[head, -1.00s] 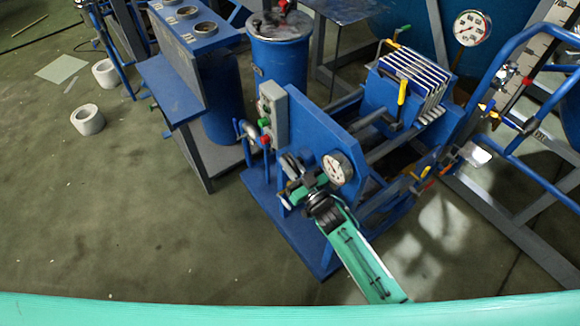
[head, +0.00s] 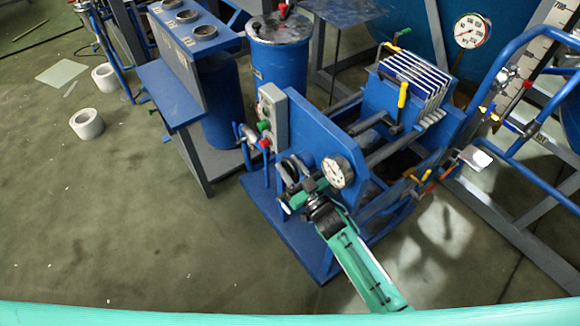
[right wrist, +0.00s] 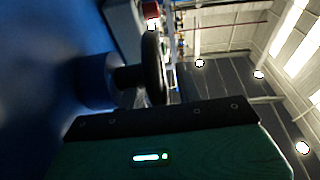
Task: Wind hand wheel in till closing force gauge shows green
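The blue plate press (head: 318,140) stands in the middle of the head view. Its closing force gauge (head: 339,171) is a round white dial on the near end plate; its needle and any green zone are too small to read. The dark hand wheel (head: 288,168) sits left of the gauge, partly hidden by my right gripper (head: 293,198). In the right wrist view the wheel (right wrist: 154,68) shows edge-on on a dark shaft, just beyond the gripper body. The right gripper is at the wheel; its fingers are too hidden to show a grip. My left gripper is out of view.
A grey button box (head: 273,112) stands left of the end plate. A blue drum (head: 279,65) is behind it. A blue bench (head: 165,92) is at the left and a blue railing (head: 505,75) at the right. The floor at lower left is clear.

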